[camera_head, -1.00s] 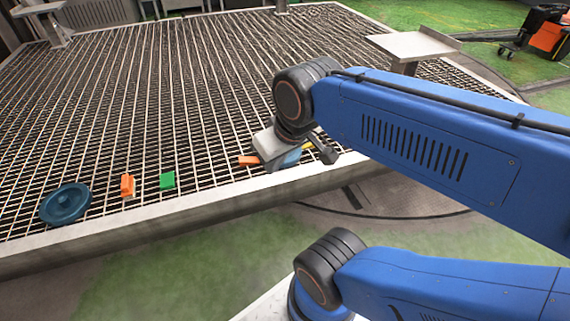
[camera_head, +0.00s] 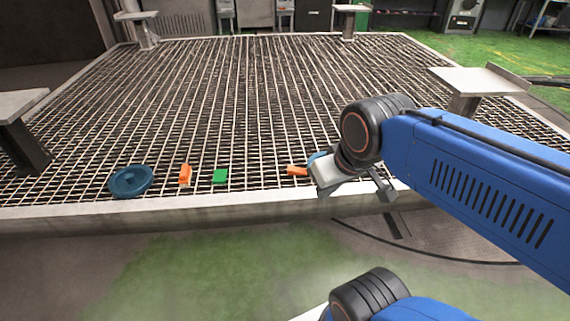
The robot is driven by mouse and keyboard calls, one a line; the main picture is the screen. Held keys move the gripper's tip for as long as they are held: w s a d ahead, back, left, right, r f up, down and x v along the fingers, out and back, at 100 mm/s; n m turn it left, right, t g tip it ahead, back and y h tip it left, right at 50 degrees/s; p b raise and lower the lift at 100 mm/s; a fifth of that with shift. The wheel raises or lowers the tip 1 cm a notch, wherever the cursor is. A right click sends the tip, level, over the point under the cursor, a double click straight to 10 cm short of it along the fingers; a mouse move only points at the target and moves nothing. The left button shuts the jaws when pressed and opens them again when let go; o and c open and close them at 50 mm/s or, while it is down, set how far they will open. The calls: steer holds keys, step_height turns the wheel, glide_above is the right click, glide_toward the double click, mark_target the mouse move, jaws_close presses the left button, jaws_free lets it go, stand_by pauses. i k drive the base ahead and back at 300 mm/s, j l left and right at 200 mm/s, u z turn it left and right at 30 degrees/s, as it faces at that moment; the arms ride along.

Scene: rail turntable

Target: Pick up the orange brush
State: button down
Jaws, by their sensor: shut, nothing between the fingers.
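Two small orange things lie on the grating near its front edge. One is a blocky orange piece (camera_head: 185,174) between a blue round dish and a green block. The other is an orange piece (camera_head: 297,170) just left of my gripper, partly hidden at its right end. I cannot tell for sure which is the brush. My gripper (camera_head: 338,181) is shut and empty, above the front edge of the grating. Its fingertips are hard to make out. A blue thing (camera_head: 318,157) shows partly behind it.
The blue dish (camera_head: 131,181) and green block (camera_head: 220,176) lie on the grating (camera_head: 240,100) to the left. A pale raised rim (camera_head: 180,213) runs along its front. Plates on posts stand at the left (camera_head: 22,105) and right (camera_head: 480,82). The grating's middle is clear.

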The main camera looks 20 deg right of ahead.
mark_target(186, 172)
steer(key=i+j+u, duration=0.25)
steer(key=i+j, duration=0.3)
steer(key=i+j+u, duration=0.25)
steer(key=i+j, duration=0.15)
steer(key=i, duration=0.2)
